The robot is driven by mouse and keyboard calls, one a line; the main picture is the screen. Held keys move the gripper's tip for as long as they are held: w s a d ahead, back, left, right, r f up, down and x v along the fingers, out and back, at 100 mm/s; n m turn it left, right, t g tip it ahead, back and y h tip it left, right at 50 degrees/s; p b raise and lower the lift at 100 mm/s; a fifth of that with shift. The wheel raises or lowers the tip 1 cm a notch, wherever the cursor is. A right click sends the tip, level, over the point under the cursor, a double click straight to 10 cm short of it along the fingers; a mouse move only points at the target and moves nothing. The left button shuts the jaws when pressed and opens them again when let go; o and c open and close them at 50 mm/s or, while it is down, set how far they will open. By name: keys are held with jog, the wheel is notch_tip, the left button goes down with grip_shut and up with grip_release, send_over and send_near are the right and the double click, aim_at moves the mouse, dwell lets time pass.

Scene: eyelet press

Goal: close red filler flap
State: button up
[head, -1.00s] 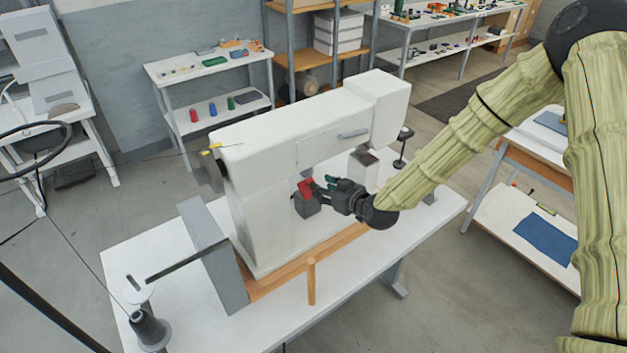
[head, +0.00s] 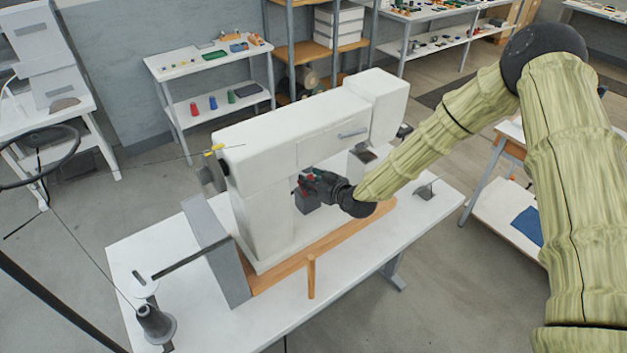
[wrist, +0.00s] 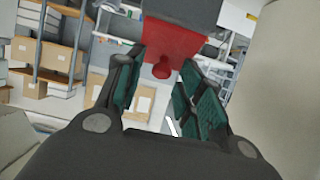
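The red filler flap (wrist: 175,45) shows at the top centre of the wrist view, with a small red knob at its edge. It adjoins a dark grey box (wrist: 185,10). In the head view the flap (head: 301,186) is a small red patch just above the grey box (head: 306,204), on the near side of the white machine (head: 262,185). My gripper (wrist: 163,60) is open, its two green-padded fingers apart on either side of the knob in the picture. I cannot tell whether they touch it. My gripper (head: 314,182) partly hides the flap in the head view.
The white machine's arm (head: 300,130) overhangs my gripper. A wooden base edge (head: 330,245) with a peg runs along the white table (head: 215,310). A thread cone (head: 153,322) stands at the table's left end. The table front is clear.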

grip_shut()
jog(key=shift+w+a+g, duration=0.2)
jog(key=shift+w+g, duration=0.05)
jog(key=shift+g, duration=0.05)
jog(key=shift+w+a+f+g+h+b, duration=0.2)
jog(key=shift+w+g+h+b, duration=0.15)
jog(key=shift+g+h, duration=0.45)
jog(key=shift+o, duration=0.5)
grip_release()
jog(key=shift+r, duration=0.1)
jog(key=v, duration=1.2)
